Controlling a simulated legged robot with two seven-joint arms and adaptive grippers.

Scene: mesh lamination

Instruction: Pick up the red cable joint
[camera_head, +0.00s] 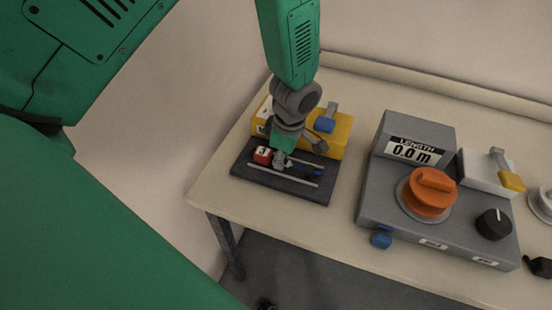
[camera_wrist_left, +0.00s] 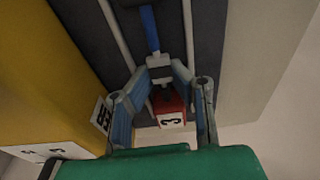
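The red cable joint (camera_head: 263,155), marked "3", lies on the dark grey tray (camera_head: 255,177) with thin pale rails. In the left wrist view the red end (camera_wrist_left: 169,107) shows between the finger bases, with a grey block and a blue piece (camera_wrist_left: 149,30) in line beyond it. My left gripper (camera_head: 281,162) points down over the tray, just right of the red end. In the wrist view its fingertips (camera_wrist_left: 161,69) slant inward and appear closed on the grey block of the joint. I see no clear lift off the tray. My right gripper is not in view.
A yellow box (camera_head: 338,138) stands directly behind the tray. The table's (camera_head: 209,192) left edge is close to the tray.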

